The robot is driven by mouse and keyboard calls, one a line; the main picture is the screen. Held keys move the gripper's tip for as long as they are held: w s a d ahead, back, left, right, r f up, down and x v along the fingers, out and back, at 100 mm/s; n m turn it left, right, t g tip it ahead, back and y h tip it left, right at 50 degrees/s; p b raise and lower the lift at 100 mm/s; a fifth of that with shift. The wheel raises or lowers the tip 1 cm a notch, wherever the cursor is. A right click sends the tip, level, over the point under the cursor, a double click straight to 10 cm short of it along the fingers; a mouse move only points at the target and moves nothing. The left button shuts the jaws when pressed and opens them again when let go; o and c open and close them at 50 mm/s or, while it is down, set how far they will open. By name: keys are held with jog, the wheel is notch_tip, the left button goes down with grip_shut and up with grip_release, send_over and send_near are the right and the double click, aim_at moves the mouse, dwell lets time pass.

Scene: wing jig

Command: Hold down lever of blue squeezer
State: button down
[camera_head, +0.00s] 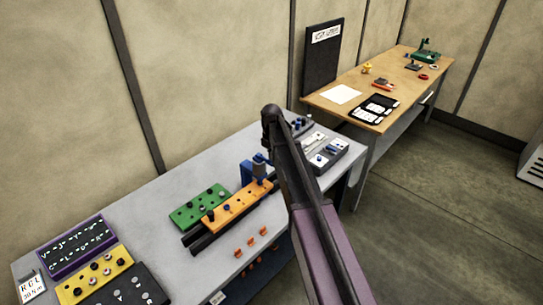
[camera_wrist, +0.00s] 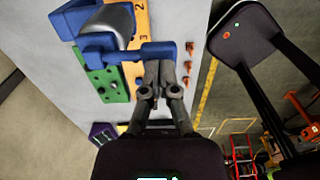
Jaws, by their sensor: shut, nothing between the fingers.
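The blue squeezer (camera_head: 259,171) stands at the far end of the orange strip on the grey bench. In the wrist view its blue body (camera_wrist: 72,22) is at the top left, around a grey rounded part. A blue bar, seemingly its lever (camera_wrist: 158,49), runs across just ahead of my fingers. My gripper (camera_wrist: 158,68) is shut and empty, with both fingertips together at the bar's right part. I cannot tell whether the tips touch or press it. In the head view my arm hides the gripper.
An orange strip (camera_head: 236,207) and a green block (camera_head: 199,207) lie beside the squeezer. Purple (camera_head: 76,246) and yellow (camera_head: 95,273) panels are at the near left. Grey trays (camera_head: 325,153) stand beyond my arm. A wooden table (camera_head: 400,65) is at the back right.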

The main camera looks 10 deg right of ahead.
jog(key=shift+f, duration=0.4)
jog(key=f+t+b, duration=0.1)
jog(key=s+f+y+b, duration=0.1)
jog(key=shift+d+t+b, duration=0.2)
jog(key=shift+t+b, duration=0.2)
jog(key=shift+w+f+t+y+b, duration=0.1)
jog(key=shift+f+t+y+b, duration=0.3)
jog(key=shift+b, duration=0.3)
jog(key=shift+d+r, duration=0.15)
dwell(1.6)
jog(key=s+p+v, duration=0.1)
jog(key=p+v, duration=1.2)
jog(key=shift+d, duration=0.35)
jog(key=shift+r, duration=0.15)
dwell(0.7)
